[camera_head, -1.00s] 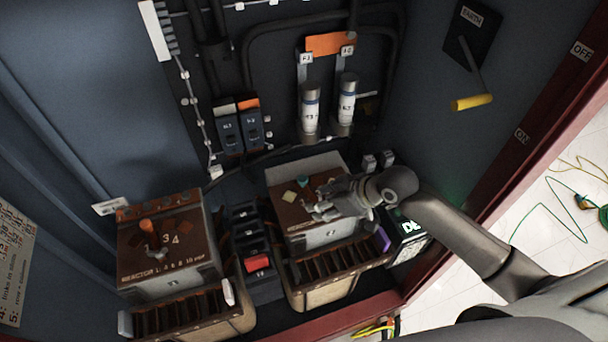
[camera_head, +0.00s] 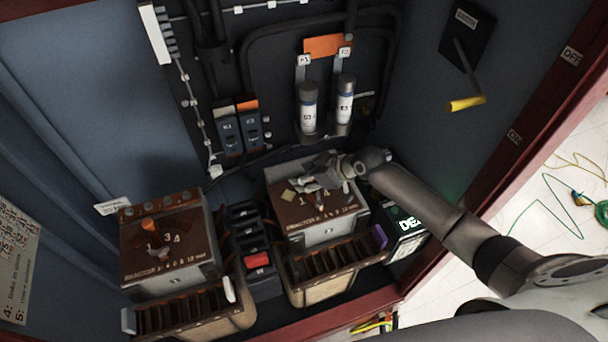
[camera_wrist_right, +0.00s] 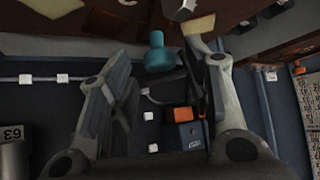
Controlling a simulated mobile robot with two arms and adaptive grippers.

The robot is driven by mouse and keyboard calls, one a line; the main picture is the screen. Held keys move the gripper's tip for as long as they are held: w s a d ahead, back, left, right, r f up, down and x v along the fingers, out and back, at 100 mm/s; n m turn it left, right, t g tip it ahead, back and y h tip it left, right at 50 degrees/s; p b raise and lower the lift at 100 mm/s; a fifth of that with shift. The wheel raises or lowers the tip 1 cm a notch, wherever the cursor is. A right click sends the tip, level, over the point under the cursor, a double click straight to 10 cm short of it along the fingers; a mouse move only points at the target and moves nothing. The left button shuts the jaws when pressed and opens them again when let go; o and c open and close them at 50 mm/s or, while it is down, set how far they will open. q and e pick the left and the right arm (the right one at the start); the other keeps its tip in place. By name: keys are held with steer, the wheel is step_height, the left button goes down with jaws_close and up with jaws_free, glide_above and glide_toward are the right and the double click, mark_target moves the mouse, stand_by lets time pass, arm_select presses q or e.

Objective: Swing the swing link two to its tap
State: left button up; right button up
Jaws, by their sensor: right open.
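The right reactor box (camera_head: 325,228) has a brown top carrying the link and its numbered taps. My right gripper (camera_head: 305,186) is over this top and covers much of it in the head view. In the right wrist view a teal knob (camera_wrist_right: 160,52) shows between the two open fingers of my right gripper (camera_wrist_right: 163,60), with a gap on each side. I cannot tell which tap the link points to. The left reactor box (camera_head: 170,255) has an orange knob (camera_head: 150,225) near taps marked 3 and 4. My left gripper is not in view.
Two upright cylinders (camera_head: 308,108) stand behind the right box. Slotted bins (camera_head: 335,270) are in front of both boxes. A dark block with a red switch (camera_head: 257,259) stands between them. A yellow-handled lever (camera_head: 466,104) is on the right wall.

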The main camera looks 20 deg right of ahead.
steer(key=shift+w+a+f, duration=0.25)
steer(key=shift+f, duration=0.15)
jaws_close()
